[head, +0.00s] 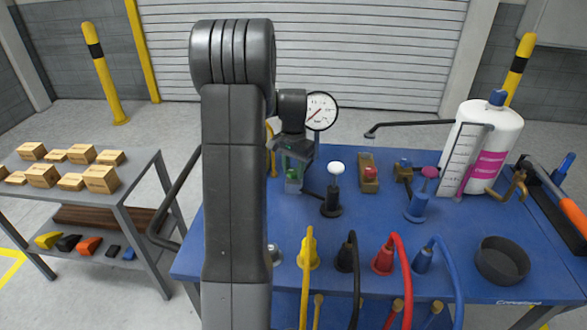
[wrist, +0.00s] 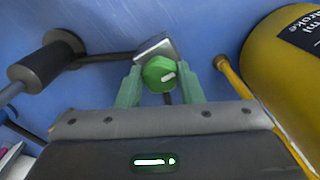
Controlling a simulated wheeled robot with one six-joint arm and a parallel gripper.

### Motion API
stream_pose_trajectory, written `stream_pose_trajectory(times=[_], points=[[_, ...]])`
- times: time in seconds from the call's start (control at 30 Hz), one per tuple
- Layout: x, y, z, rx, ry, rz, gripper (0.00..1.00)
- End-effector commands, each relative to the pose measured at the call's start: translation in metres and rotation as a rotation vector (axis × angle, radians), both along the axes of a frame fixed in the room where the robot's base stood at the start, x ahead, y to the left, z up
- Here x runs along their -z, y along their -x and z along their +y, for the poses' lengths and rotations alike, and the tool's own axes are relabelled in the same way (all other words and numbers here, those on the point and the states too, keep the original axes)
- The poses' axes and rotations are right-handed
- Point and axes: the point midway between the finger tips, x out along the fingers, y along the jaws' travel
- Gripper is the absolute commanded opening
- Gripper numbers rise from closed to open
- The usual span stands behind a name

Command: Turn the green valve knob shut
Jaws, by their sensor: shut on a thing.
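The green valve knob (wrist: 158,73) sits between the two green fingertips of my gripper (wrist: 160,86) in the wrist view. It is round with a pale mark on its face, and a grey metal block (wrist: 152,45) shows just behind it. My gripper is shut on the knob. In the head view my gripper (head: 292,172) reaches down at the back left of the blue table, and a bit of green (head: 291,186) shows under it. My arm hides part of the table's left side there.
The blue table (head: 330,255) holds a pressure gauge (head: 320,111), a white-topped lever (head: 333,190), a white bottle (head: 480,148) and a black round dish (head: 502,260). Colored hoses stand along the front. A yellow cylinder (wrist: 282,75) is close on the right in the wrist view.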

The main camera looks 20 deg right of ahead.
Motion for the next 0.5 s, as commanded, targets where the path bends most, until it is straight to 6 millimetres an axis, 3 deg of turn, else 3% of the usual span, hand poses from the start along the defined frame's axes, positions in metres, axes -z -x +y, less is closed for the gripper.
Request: stream_pose_trajectory(times=[0.17, 0.2, 0.27, 0.5], points=[[-0.0015, -0.0010, -0.0006, 0.000, 0.002, -0.004, 0.11], [-0.0015, -0.0010, -0.0006, 0.000, 0.002, -0.004, 0.41], [-0.0013, -0.0008, -0.0006, 0.000, 0.002, -0.004, 0.53], [-0.0006, -0.0004, -0.0003, -0.001, 0.001, -0.002, 0.55]])
